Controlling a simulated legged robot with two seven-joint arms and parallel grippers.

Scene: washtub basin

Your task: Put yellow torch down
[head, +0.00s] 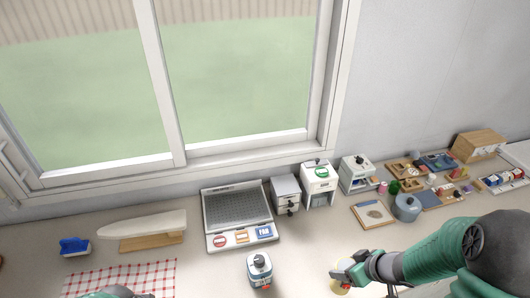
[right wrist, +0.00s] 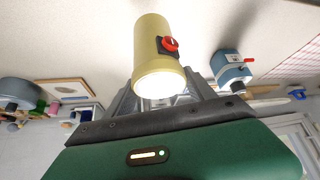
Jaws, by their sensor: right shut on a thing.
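The yellow torch (head: 340,285) is at the lower middle right of the head view, mostly hidden by my right gripper (head: 350,271). In the right wrist view the torch (right wrist: 155,55) has a red switch on a dark plate and a bright lit lens facing the gripper. The right gripper's fingers (right wrist: 166,98) are shut on it. The torch is over or on the pale counter; I cannot tell whether it touches. Part of my left arm's end (head: 117,292) shows at the bottom edge; its fingers are hidden.
A blue-grey device (head: 260,270) stands left of the torch. A grey-topped tray unit (head: 238,210), small white cabinets (head: 319,181) and a blue-grey pot (head: 407,207) stand behind. A checkered cloth (head: 130,277) lies left. Bare counter (head: 310,250) lies between the device and torch.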

